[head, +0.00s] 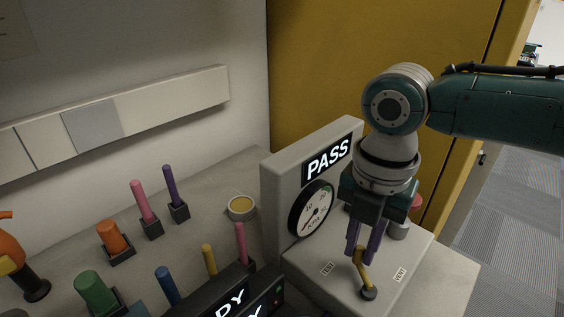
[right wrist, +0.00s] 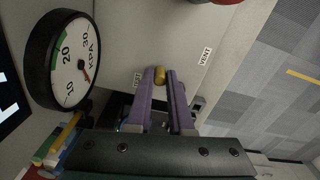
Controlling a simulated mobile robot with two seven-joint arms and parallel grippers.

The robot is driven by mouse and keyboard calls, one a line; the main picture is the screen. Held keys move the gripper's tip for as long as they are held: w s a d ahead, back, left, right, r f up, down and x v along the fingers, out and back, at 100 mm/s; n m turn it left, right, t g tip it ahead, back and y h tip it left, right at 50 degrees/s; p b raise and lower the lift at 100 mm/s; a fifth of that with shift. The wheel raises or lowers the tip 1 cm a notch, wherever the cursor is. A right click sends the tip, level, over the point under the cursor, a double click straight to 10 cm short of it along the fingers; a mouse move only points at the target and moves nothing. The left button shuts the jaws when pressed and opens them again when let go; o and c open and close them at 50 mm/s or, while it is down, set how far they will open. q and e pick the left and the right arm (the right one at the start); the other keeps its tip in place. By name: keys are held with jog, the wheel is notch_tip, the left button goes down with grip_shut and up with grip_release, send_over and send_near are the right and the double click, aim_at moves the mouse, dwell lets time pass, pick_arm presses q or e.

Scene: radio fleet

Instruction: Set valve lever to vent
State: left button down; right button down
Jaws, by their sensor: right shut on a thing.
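The valve lever (head: 362,272) is a short yellow bar on a dark round pivot, on top of the grey test unit. My right gripper (head: 363,248) points down with its purple fingers shut on the lever's upper end. In the right wrist view, the yellow lever tip (right wrist: 160,75) sits between the fingertips (right wrist: 162,80). The TEST label (head: 327,269) lies left of the lever and the VENT label (head: 400,274) right of it. In the right wrist view the tip is nearer the TEST label (right wrist: 137,80) than the VENT label (right wrist: 205,56). My left gripper is out of view.
A pressure gauge (head: 311,209) and a lit PASS display (head: 328,158) are on the unit's upright panel. A red knob (head: 415,201) stands behind my gripper. Coloured antennas or pegs in black holders and a small yellow-filled cup (head: 241,208) occupy the bench at left.

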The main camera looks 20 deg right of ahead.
jog(key=m+p, duration=0.1)
jog(key=m, duration=0.1)
jog(key=d+m+p, duration=0.1)
jog(key=p, duration=0.1)
jog(key=s+d+m+p, duration=0.1)
jog(key=m, duration=0.1)
jog(key=shift+r+m, duration=0.2)
jog(key=shift+m, duration=0.1)
jog(key=m+p, duration=0.1)
jog(key=s+m+p, duration=0.1)
jog(key=m, duration=0.1)
jog(key=shift+d, duration=0.35)
jog(key=shift+s+d+f+m+p, duration=0.1)
jog(key=shift+s+m+p, duration=0.05)
jog(key=shift+m+p, duration=0.35)
jog(key=shift+s+d+f+m+p, duration=0.15)
jog(key=shift+m+p, duration=0.1)
jog(key=shift+m, duration=0.35)
jog(key=c, duration=0.8)
grip_release()
jog(key=shift+r, duration=0.1)
